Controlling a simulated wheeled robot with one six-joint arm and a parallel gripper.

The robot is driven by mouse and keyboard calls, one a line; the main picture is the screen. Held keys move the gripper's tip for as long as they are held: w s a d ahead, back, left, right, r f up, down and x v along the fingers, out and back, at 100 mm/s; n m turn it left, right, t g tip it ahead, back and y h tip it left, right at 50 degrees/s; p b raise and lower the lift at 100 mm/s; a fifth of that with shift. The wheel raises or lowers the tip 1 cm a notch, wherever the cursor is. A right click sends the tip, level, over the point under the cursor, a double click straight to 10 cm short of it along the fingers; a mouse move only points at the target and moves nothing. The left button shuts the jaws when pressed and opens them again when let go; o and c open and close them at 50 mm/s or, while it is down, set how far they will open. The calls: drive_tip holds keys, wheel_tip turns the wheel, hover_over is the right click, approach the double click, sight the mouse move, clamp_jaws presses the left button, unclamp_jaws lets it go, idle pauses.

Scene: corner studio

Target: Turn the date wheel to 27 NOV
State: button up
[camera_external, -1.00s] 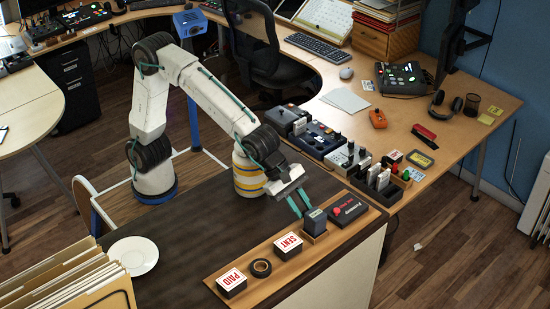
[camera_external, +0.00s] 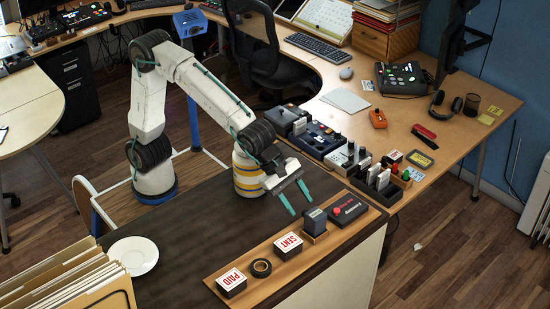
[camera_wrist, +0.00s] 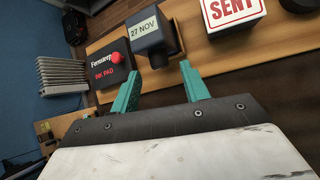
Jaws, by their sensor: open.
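The date stamp (camera_external: 314,220) is a dark grey block standing on the wooden strip. In the wrist view the date stamp (camera_wrist: 150,38) shows a pale window reading "27 NOV" (camera_wrist: 144,28). A dark knob-like part on its side is only partly clear. My gripper (camera_external: 299,212) is open, its two teal fingers apart and empty. It is above the counter, just left of the stamp. In the wrist view my gripper (camera_wrist: 162,82) has its fingertips below the stamp in the picture, apart from it.
An ink pad (camera_external: 347,210) with a red knob sits right of the stamp. The SENT block (camera_external: 288,246), black tape roll (camera_external: 261,268) and PAID block (camera_external: 231,284) lie along the wooden strip. A white saucer (camera_external: 134,254) and folders (camera_external: 65,282) are at left. The dark counter between is clear.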

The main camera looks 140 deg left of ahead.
drive_tip(key=v, duration=0.5)
drive_tip(key=shift+s+r, duration=0.2)
drive_tip(key=shift+r, duration=0.1)
drive_tip(key=shift+s+d, duration=0.1)
